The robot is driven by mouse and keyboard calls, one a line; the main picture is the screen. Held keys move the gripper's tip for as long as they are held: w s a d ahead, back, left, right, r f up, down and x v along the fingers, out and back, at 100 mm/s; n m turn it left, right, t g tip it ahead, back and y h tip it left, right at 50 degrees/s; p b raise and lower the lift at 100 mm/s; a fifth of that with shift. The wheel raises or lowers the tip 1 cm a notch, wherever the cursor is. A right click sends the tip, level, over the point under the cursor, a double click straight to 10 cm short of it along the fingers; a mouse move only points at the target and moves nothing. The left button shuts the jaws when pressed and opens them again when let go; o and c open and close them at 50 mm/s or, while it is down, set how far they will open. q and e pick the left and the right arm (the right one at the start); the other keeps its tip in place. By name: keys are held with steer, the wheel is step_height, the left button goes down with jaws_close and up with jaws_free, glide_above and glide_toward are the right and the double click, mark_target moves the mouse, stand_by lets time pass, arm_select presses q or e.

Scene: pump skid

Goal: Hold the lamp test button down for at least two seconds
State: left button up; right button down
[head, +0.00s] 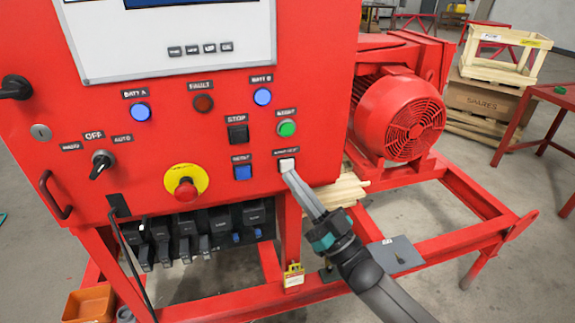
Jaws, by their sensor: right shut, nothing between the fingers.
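My right gripper (290,175) is shut and empty. Its fingertips point up and left at the button and overlap its lower edge. I cannot tell whether they touch it or whether it is pressed in. My left gripper is not in view. The BATT A lamp (140,111) and BATT B lamp (263,97) are bright blue. The FAULT lamp (203,103) is dark red.
Close to the button are the green START button (287,128), the blue button (243,172) and the black STOP button (238,134). A red emergency stop (186,188) sits farther left. A red motor (397,115) stands at right, above the frame rail (440,257).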

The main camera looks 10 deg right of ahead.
steer(key=shift+s, duration=0.15)
steer(key=s+p, duration=0.2)
steer(key=s, duration=0.2)
steer(key=shift+s+p, duration=0.35)
steer(key=shift+s, duration=0.05)
